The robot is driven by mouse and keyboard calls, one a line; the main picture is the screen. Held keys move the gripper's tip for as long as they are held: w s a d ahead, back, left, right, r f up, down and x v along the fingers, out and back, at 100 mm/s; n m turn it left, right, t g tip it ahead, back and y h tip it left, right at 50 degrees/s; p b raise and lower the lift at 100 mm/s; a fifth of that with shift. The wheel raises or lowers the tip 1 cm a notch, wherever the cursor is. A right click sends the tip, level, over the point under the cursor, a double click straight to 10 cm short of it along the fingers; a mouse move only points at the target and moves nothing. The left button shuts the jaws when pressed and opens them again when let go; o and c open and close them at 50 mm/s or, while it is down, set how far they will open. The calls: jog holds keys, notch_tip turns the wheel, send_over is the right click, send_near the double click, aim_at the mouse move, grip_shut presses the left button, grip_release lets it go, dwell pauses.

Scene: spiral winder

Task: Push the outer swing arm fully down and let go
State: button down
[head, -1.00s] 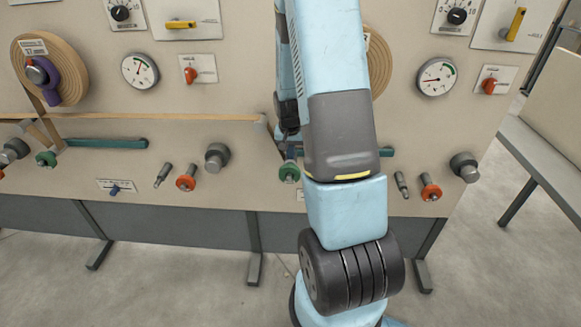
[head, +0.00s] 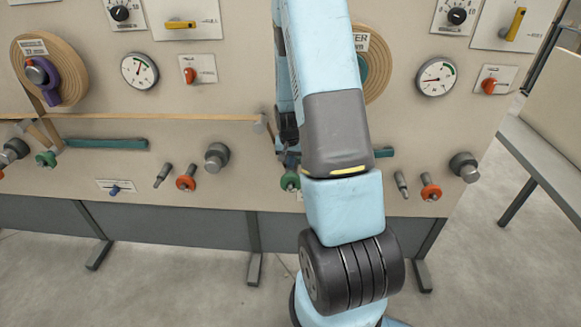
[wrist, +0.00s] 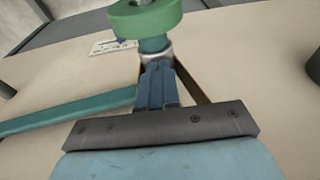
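The right station's coil carries a label partly hidden by my arm, ending in "TER" (head: 361,42). Below it, the teal swing arm (head: 385,152) is mostly hidden behind my arm, with its green knob (head: 290,181) showing at the left. In the wrist view, the green knob (wrist: 145,18) sits on a short metal shaft, and the teal bar (wrist: 70,112) runs off to the left. My gripper (wrist: 157,72) has its blue fingers together, right at the shaft behind the knob. Contact looks likely, but I cannot tell for sure.
A similar teal arm (head: 105,144) with a green knob (head: 46,159) is at the left station. A tan strip (head: 170,116) runs across the panel. Orange knobs (head: 186,183) and grey cylinders (head: 217,157) stick out nearby. A bench (head: 545,165) stands at the right.

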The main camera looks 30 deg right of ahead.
jog(key=shift+f, duration=1.05)
jog(key=shift+r, duration=0.15)
notch_tip(320, 180, up, 15)
dwell(2.0)
dwell(0.4)
